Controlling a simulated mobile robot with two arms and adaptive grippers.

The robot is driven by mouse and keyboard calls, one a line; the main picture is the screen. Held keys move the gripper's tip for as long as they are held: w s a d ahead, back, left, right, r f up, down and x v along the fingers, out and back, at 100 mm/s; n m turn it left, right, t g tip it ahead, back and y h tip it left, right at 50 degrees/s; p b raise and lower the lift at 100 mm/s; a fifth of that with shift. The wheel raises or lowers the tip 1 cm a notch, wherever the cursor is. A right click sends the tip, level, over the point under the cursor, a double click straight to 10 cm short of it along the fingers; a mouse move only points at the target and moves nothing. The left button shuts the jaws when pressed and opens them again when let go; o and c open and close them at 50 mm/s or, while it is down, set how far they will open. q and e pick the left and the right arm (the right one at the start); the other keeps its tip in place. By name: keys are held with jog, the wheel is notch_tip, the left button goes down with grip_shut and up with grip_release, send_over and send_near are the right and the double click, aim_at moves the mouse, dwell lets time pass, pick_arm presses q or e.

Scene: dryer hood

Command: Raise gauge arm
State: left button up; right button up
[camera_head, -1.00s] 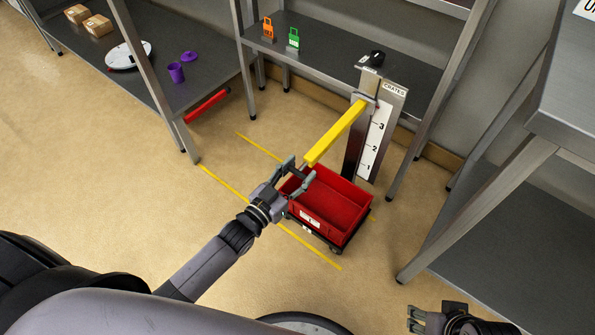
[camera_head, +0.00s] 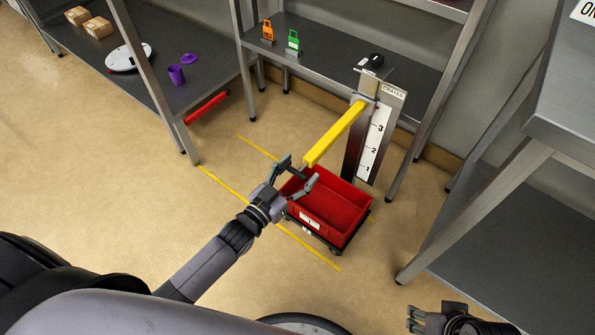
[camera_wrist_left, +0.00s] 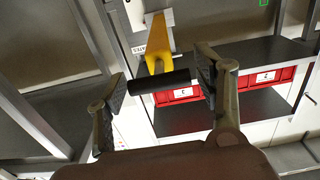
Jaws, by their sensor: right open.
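The yellow gauge arm (camera_head: 336,133) juts out from a metal post marked with a numbered scale (camera_head: 374,146); its collar sits above the 3. In the left wrist view the yellow bar (camera_wrist_left: 158,40) ends in a black cross handle (camera_wrist_left: 160,81). My left gripper (camera_head: 299,172) is open at the bar's near end. In its wrist view the fingers (camera_wrist_left: 161,84) stand apart on either side of the handle; I cannot tell whether they touch it. My right gripper (camera_head: 428,318) is open and empty at the bottom edge, far from the arm.
A red crate (camera_head: 333,208) on a wheeled dolly stands on the floor below the gauge arm, between yellow floor lines. Steel shelves stand behind, left and right. An orange tag (camera_head: 268,31) and a green tag (camera_head: 293,40) stand on the back shelf. Floor at left is clear.

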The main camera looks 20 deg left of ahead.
pick_arm(q)
jog(key=shift+s+f, duration=0.1)
jog(key=shift+s+a, duration=0.15)
jog(key=shift+s, duration=0.1)
jog(key=v, duration=1.1)
jog(key=shift+s, duration=0.15)
